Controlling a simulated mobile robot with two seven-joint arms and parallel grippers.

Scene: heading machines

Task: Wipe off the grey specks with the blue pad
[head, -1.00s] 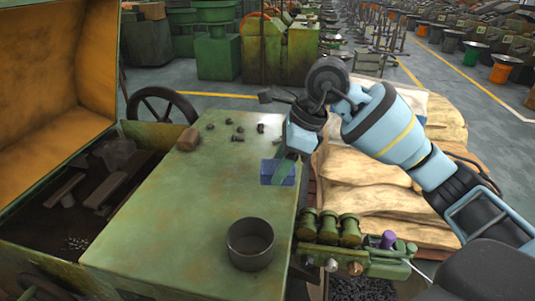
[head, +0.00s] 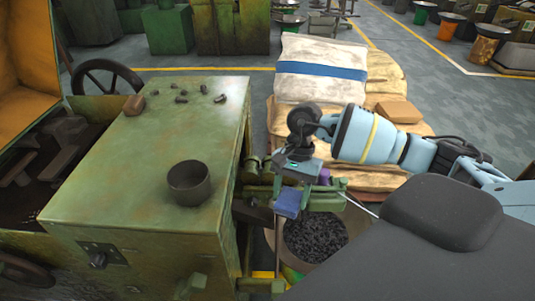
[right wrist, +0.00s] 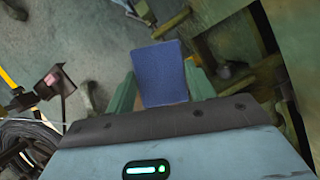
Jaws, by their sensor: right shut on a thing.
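The blue pad (head: 288,203) is held in my right gripper (head: 290,190), past the right side of the green machine top (head: 140,160) and over the machine's side parts. In the right wrist view, the pad (right wrist: 160,72) sits between the two green fingers (right wrist: 161,88), which are shut on it. The pad appears clear of the machine top. I cannot make out separate grey specks on the green surface; it looks mottled and worn. My left gripper is not in view.
A dark round cup (head: 189,183) stands on the machine top near its right edge. Several small dark metal pieces (head: 204,89) and a brown block (head: 134,105) lie at its far end. A bucket of dark bits (head: 315,238) and stacked sacks (head: 322,75) are to the right.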

